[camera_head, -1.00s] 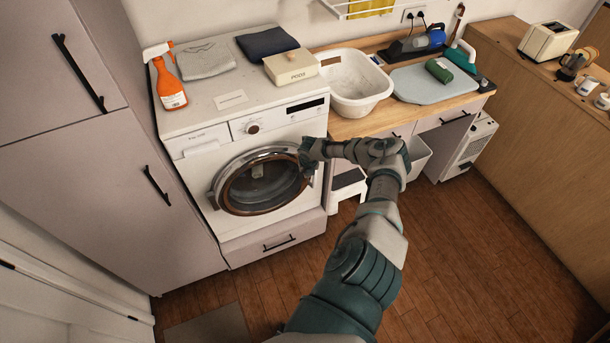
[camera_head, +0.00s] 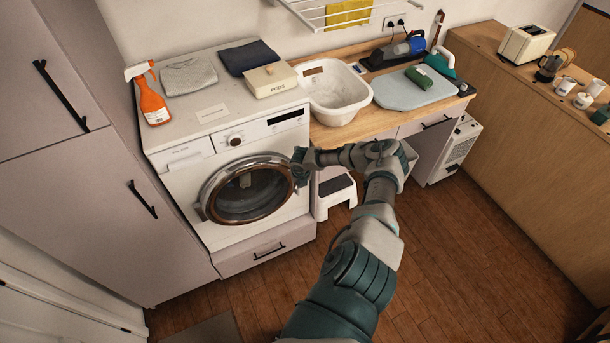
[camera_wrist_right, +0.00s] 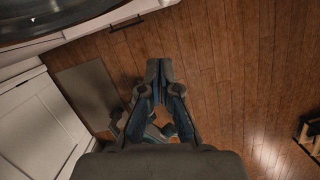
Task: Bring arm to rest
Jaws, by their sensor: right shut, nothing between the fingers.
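My right arm reaches forward from the bottom of the head view, and its forearm bends to the left. My right gripper (camera_head: 299,166) is beside the right edge of the washing machine door (camera_head: 250,190); I cannot tell from this view whether it touches the door. The round door looks closed. In the right wrist view the gripper (camera_wrist_right: 158,66) has its fingertips together with nothing held, above the wooden floor (camera_wrist_right: 220,60). My left gripper is not in view.
The washing machine (camera_head: 180,155) carries an orange spray bottle (camera_head: 151,100), folded clothes and a box (camera_head: 270,81). A white basin (camera_head: 333,92) stands on the counter. A step stool (camera_head: 335,193) is under the counter, behind my arm. The floor at right (camera_head: 480,230) is clear.

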